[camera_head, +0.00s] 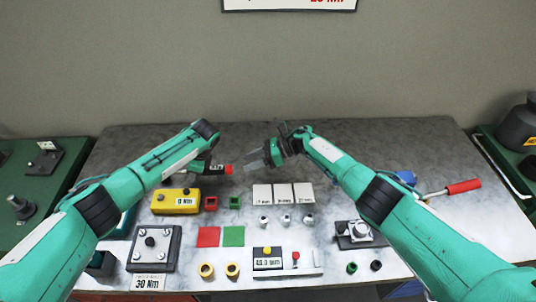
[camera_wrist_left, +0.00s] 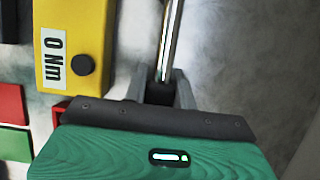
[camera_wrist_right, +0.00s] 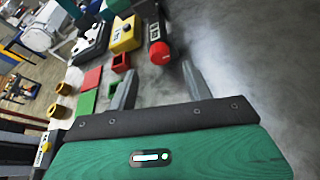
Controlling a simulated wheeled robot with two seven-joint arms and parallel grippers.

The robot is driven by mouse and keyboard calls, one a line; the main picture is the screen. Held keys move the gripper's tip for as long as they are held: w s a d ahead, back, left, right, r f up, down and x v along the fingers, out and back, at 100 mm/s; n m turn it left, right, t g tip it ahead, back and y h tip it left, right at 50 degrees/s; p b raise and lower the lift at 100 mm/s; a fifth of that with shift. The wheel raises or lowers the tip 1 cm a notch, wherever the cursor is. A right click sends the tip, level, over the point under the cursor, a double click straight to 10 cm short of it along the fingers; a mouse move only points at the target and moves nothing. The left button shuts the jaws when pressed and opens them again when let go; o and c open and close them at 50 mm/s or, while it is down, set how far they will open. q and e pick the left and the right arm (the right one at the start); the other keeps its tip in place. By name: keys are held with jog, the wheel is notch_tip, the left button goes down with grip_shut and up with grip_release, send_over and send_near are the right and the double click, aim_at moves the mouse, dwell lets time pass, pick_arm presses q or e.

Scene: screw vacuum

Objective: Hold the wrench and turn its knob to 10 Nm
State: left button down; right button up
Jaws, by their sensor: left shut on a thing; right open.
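The wrench's shiny shaft (camera_wrist_left: 169,42) runs through my left gripper (camera_wrist_left: 158,90), whose two fingers are shut around its dark part. My left gripper (camera_head: 206,167) shows in the head view above the table, partly hidden by my arm. The wrench's red knob (camera_head: 228,169) points right, towards my right gripper (camera_head: 250,168). In the right wrist view, the red knob (camera_wrist_right: 159,52) lies ahead between the open, empty fingers of my right gripper (camera_wrist_right: 160,82), not touching them. A yellow box (camera_head: 176,201) with a display reading 0 Nm (camera_wrist_left: 54,58) stands near the wrench.
Red and green open boxes (camera_head: 222,203), white cards (camera_head: 283,194), and red and green squares (camera_head: 220,236) lie in front of the grippers. A second display (camera_head: 268,262) stands at the front. A red-handled tool (camera_head: 463,187) is at right. The back of the table is clear.

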jog(key=v, duration=0.6)
pick_arm(q)
jog(key=c, duration=1)
grip_release()
jog(key=shift+c, duration=0.2)
